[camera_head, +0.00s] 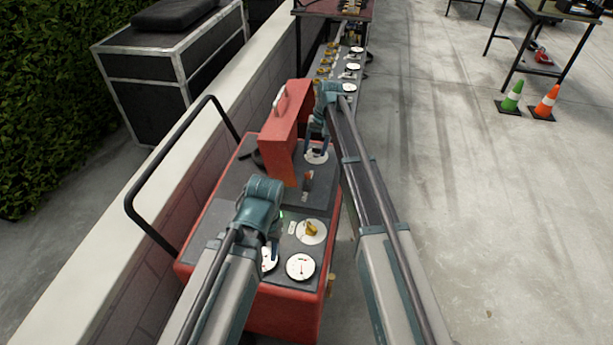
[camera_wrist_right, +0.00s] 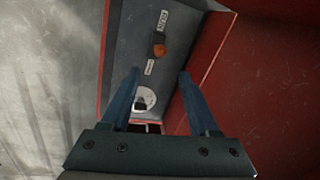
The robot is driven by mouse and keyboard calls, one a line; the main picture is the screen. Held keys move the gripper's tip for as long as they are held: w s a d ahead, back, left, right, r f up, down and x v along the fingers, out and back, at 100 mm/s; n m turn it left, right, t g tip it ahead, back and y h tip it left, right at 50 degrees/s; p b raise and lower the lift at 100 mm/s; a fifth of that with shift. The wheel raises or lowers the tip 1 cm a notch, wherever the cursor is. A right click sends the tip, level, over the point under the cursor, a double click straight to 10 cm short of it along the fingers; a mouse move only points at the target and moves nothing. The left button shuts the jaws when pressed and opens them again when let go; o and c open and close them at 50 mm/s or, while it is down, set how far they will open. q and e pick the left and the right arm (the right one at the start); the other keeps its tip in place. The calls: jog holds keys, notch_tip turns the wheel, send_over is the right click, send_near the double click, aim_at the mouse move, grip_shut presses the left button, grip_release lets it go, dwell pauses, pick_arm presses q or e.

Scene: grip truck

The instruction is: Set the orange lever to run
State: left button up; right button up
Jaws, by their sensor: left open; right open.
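The orange lever (camera_head: 308,178) stands on the dark panel (camera_head: 318,199) of a red machine, just in front of a raised red box. In the right wrist view the lever (camera_wrist_right: 159,50) sits in a dark slot between two white labels, and the upper label seems to read RUN. My right gripper (camera_head: 317,146) is open and empty above the panel, beyond the lever. Its fingertips (camera_wrist_right: 158,74) are spread to either side of the lever's line, apart from it. My left gripper (camera_head: 268,246) is open over the near part of the panel; its fingers are partly hidden.
The near panel has a yellow knob (camera_head: 311,229) on a white disc and a white gauge (camera_head: 300,267). The raised red box (camera_head: 284,128) stands close to my right gripper. A black handle rail (camera_head: 155,165) and a low wall lie left. Open concrete lies right.

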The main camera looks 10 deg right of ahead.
aim_at(308, 174)
pick_arm(q)
notch_tip(308, 174, down, 14)
jog(key=b, duration=1.3)
jog(key=shift+r, duration=0.2)
pick_arm(e)
jog(key=f, duration=0.4)
jog(key=a+f, duration=0.1)
jog(key=f, duration=0.4)
jog(key=a+f, duration=0.1)
jog(key=f, duration=0.3)
jog(key=shift+w+a+f, duration=0.1)
jog(key=shift+a+f, duration=0.1)
jog(key=shift+f, duration=0.1)
grip_shut()
